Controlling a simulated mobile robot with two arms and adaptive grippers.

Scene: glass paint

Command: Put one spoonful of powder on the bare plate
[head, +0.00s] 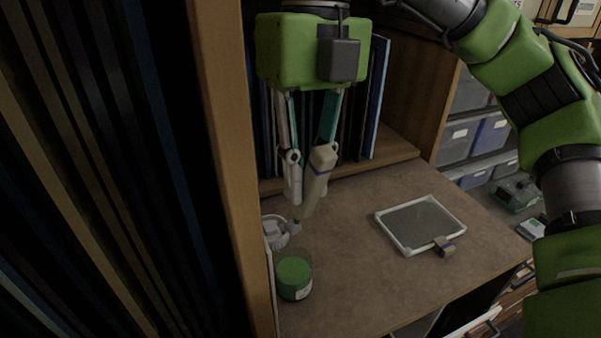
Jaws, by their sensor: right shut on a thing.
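My right gripper (304,192) hangs over the left part of the worktop, fingers pointing down. The spoon slants down to the left and ends in a grey tip (293,228) just above and behind a glass jar of green powder (293,274). I cannot tell whether the tip carries powder. A flat glass plate (420,224) in a white frame lies to the right, its grey-green surface looking bare. My left gripper is not in view.
A white round container (273,231) stands behind the jar, close to the wooden upright (228,150) on the left. A small brown block (444,246) sits at the plate's front edge. Upright panels (375,100) stand behind. The worktop (350,285) is clear between jar and plate.

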